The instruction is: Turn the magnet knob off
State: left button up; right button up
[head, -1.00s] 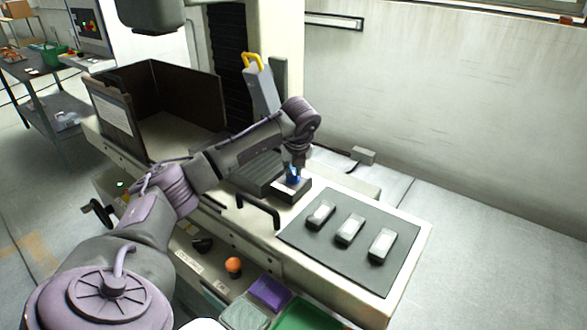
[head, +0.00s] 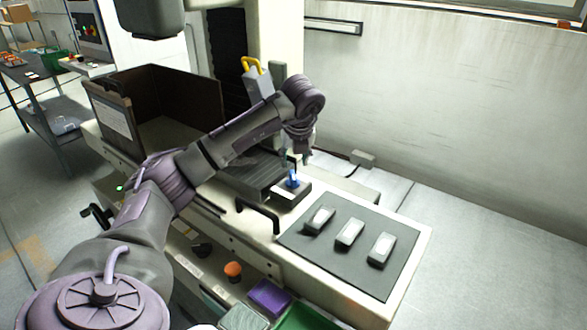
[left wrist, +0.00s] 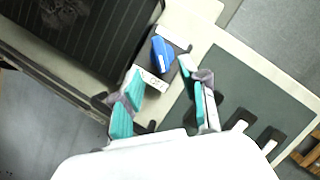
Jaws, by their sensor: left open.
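The magnet knob (head: 292,179) is blue and sits on the dark block at the end of the ribbed magnetic chuck (head: 250,177). In the left wrist view the knob (left wrist: 162,54) shows as a long blue grip, with a white label (left wrist: 151,78) beside it; the label's text is too small to read. My left gripper (head: 297,157) is above the knob, apart from it. In the left wrist view its teal-padded fingers (left wrist: 162,68) are spread and nothing is between them. My right gripper is not in view.
A dark mat (head: 348,266) with several pale-topped blocks lies right of the knob. A black handle (head: 258,213) stands at the machine's front edge. A dark open-topped enclosure (head: 190,95) is at the left. Purple and green bins (head: 268,296) are below the front.

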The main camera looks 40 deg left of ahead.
pick_arm(q)
jog(key=v, duration=0.5)
dwell(0.4)
